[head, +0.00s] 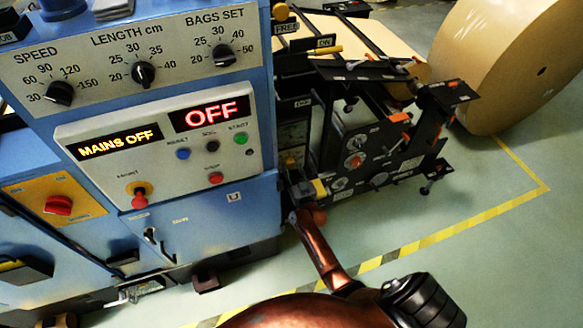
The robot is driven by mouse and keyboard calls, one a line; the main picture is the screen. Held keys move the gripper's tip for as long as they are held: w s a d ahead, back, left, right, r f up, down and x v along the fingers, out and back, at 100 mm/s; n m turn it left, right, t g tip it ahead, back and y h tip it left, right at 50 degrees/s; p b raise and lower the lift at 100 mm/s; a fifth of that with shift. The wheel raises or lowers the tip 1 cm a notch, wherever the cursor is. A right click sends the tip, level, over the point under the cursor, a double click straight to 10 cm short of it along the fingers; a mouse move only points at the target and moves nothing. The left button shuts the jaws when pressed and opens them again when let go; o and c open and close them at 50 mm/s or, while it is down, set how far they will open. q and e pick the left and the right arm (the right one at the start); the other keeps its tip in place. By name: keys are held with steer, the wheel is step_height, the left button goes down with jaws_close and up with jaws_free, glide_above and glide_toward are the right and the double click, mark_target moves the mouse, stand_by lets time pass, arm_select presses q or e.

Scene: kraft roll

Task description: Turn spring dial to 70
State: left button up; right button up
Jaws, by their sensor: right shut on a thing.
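My right gripper (307,190) reaches up from the bottom on its copper-coloured arm. It is at the lower left of the black unwind frame (325,120), beside the blue cabinet. Its jaws are shut on a small part there, which appears to be the spring dial. The jaws cover most of that part, and its scale and setting cannot be read. A round dial with a red-orange centre (355,160) shows on the frame, up and right of the gripper. My left gripper is not in view.
The blue cabinet's panel (160,135) has several knobs and buttons; its displays read "MAINS OFF" and "OFF". A red switch (58,205) sits on a yellow plate. A large kraft roll (500,60) stands behind the frame. Green floor with yellow-black tape (450,232) is clear at right.

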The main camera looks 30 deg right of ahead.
steer(key=shift+c, duration=1.1)
steer(key=m, duration=0.3)
steer(key=shift+m, duration=0.3)
steer(key=m, duration=0.4)
steer(key=shift+m+p, duration=0.35)
steer(key=shift+m, duration=0.35)
steer(key=o, duration=1.2)
steer(key=shift+c, duration=0.2)
steer(key=shift+s, duration=0.1)
